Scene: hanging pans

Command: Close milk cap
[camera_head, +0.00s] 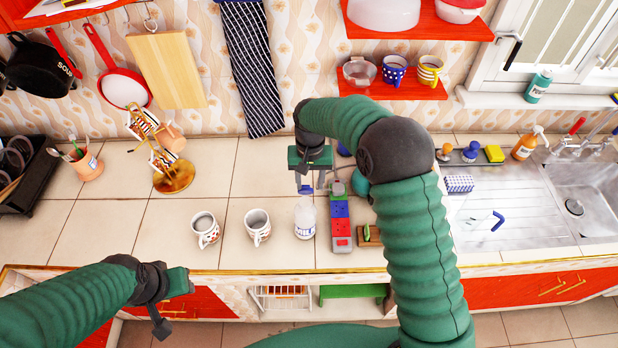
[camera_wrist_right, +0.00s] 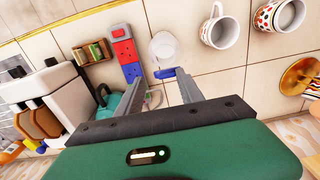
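A white milk bottle (camera_head: 305,220) with a blue label stands upright near the counter's front edge. A flat blue cap (camera_head: 306,189) shows just behind its top. In the right wrist view the bottle (camera_wrist_right: 165,47) is seen from above, with the cap (camera_wrist_right: 165,73) at its near side. I cannot tell whether the cap is joined to the bottle. My right gripper (camera_head: 310,184) points down behind the bottle, open; its fingers (camera_wrist_right: 138,80) are apart, with the cap close to one fingertip. Contact is unclear. My left gripper (camera_head: 174,306) is open and empty at lower left.
Two mugs (camera_head: 258,226) (camera_head: 206,229) stand left of the bottle. A red and blue block strip (camera_head: 340,225) lies close on its right, near a small wooden holder (camera_head: 369,237). A golden stand (camera_head: 174,178) is farther left. Tiles between mugs and wall are mostly clear.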

